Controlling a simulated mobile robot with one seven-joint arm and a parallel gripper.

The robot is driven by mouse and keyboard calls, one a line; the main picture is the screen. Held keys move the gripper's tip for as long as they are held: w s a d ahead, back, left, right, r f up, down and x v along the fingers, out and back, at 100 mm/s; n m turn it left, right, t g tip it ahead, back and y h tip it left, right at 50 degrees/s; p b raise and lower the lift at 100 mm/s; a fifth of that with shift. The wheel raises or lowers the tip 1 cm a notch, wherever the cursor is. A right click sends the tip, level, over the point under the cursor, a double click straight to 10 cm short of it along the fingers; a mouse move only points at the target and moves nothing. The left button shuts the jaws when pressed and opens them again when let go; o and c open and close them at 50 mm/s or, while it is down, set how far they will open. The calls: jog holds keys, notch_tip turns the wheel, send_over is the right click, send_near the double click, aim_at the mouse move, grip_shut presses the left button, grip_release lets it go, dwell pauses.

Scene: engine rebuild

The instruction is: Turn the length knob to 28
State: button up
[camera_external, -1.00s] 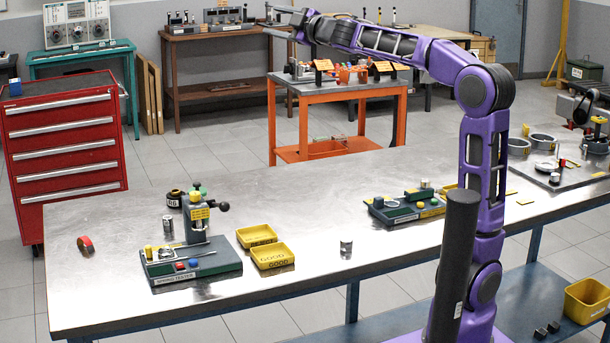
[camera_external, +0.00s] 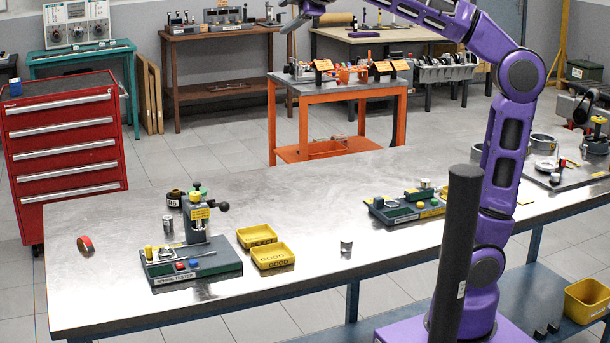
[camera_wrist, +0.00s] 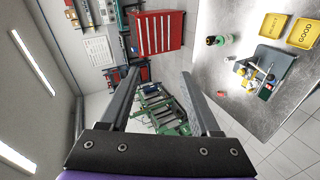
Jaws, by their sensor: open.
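The spring tester (camera_external: 190,268) stands on the left part of the metal workbench, with a dark green base, a post, a black side knob (camera_external: 224,206), a yellow knob (camera_external: 149,251), and red and blue buttons. I cannot tell which part is the length knob, and no number can be read. The tester also shows in the wrist view (camera_wrist: 268,68), at the right and turned sideways. My gripper (camera_wrist: 160,76) is open and empty, its fingers wide apart. In the external view my gripper (camera_external: 293,14) is at the top edge, high above and beyond the bench, away from the tester.
On the workbench (camera_external: 120,225), two yellow trays (camera_external: 272,262) stand right of the tester. A red ring (camera_external: 85,244), small metal cylinders (camera_external: 346,246) and a second green fixture (camera_external: 400,208) are also there. A red tool cabinet (camera_external: 65,150) and orange cart (camera_external: 340,95) stand behind.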

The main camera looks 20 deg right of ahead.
aim_at(194, 198)
jog(key=a+f+n+h, duration=0.3)
jog(key=a+f, duration=0.4)
jog(key=f, duration=0.7)
jog(key=a+f+n+h, duration=0.35)
jog(key=a+f, duration=0.35)
jog(key=f, duration=0.8)
jog(key=a+f+n+h, duration=0.2)
jog(key=a+f+n, duration=0.2)
jog(key=a+f, duration=0.7)
notch_tip(194, 198, down, 5)
jog(key=a+n+t, duration=0.2)
jog(key=a, duration=0.1)
jog(key=d+r+t, duration=0.1)
jog(key=d+r, duration=0.2)
jog(key=d, duration=0.1)
jog(key=shift+n+h, duration=0.45)
jog(key=shift+h, duration=0.1)
jog(key=x, duration=0.5)
jog(key=a+x, duration=0.1)
jog(key=x, duration=0.4)
jog(key=f+p+x, duration=0.1)
jog(key=x, duration=0.4)
jog(key=shift+w, duration=0.7)
